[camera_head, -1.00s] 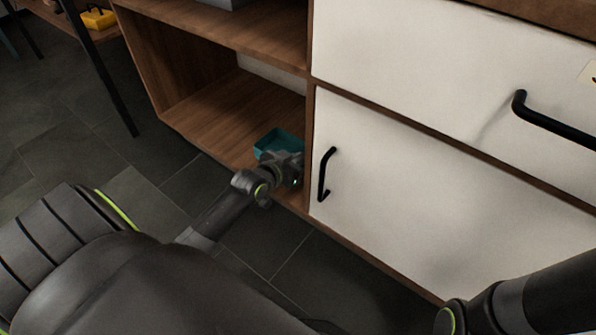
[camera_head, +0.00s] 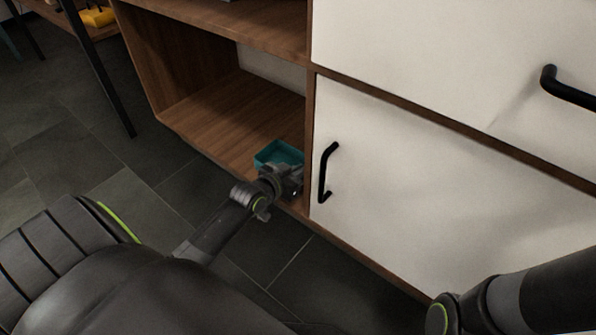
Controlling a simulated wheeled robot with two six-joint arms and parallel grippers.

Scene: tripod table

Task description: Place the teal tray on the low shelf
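The teal tray (camera_head: 278,153) is a small open box at the right end of the low shelf (camera_head: 215,122), close to its front edge and the cabinet's divider. Whether it rests on the shelf board or hangs just above it, I cannot tell. My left gripper (camera_head: 287,172) is at the tray's near side, over the shelf's front edge. Its fingers are hidden by the gripper body and the tray, so their opening does not show. My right arm enters at the lower right corner; its gripper is out of view.
A white door with a black handle (camera_head: 326,172) stands right of the shelf opening. A drawer with another black handle (camera_head: 568,86) is above it. The shelf's left and back are bare. A table leg (camera_head: 100,72) stands at the left, with a yellow object (camera_head: 97,17) behind.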

